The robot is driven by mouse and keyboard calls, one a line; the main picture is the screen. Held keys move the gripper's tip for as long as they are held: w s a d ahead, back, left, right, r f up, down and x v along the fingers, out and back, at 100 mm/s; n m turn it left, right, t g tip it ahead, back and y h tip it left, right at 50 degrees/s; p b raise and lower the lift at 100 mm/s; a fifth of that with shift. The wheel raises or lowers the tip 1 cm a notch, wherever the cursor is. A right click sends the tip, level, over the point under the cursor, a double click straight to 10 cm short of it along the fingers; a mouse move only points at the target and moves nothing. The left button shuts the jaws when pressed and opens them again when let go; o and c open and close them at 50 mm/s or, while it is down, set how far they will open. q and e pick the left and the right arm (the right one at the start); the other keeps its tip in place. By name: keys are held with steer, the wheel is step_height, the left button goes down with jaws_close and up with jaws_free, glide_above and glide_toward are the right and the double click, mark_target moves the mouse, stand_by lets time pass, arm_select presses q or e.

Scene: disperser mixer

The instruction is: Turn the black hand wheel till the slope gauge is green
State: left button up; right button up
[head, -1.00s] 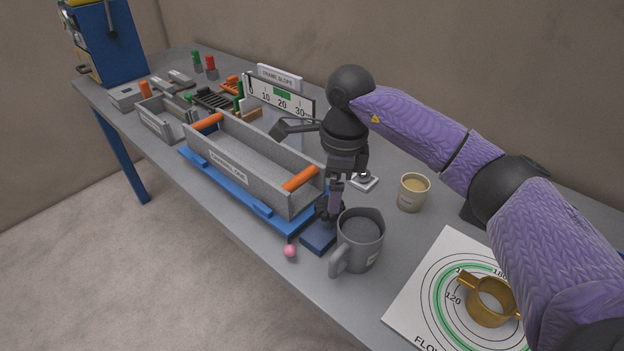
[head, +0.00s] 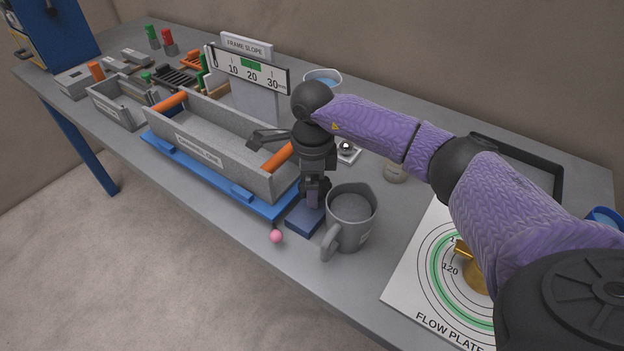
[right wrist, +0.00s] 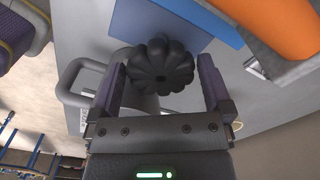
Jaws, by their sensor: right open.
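The black lobed hand wheel (right wrist: 160,66) sits between the two fingers of my right gripper (right wrist: 162,82) in the right wrist view. The fingers are apart, one on each side of it; light contact cannot be told. In the head view my right gripper (head: 314,194) points down over the blue block (head: 305,220) at the frame's near end, mostly hiding the wheel. The frame slope gauge (head: 262,76) stands behind the trough, with a green band between 10 and 20. A dark mark shows near its 0 end, outside the green. My left gripper is out of view.
A grey mug (head: 352,222) stands close to the right of my gripper. The grey trough (head: 215,140) with orange handles rests on the blue frame to the left.

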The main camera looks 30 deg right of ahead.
steer(key=c, duration=1)
steer(key=shift+r, duration=0.1)
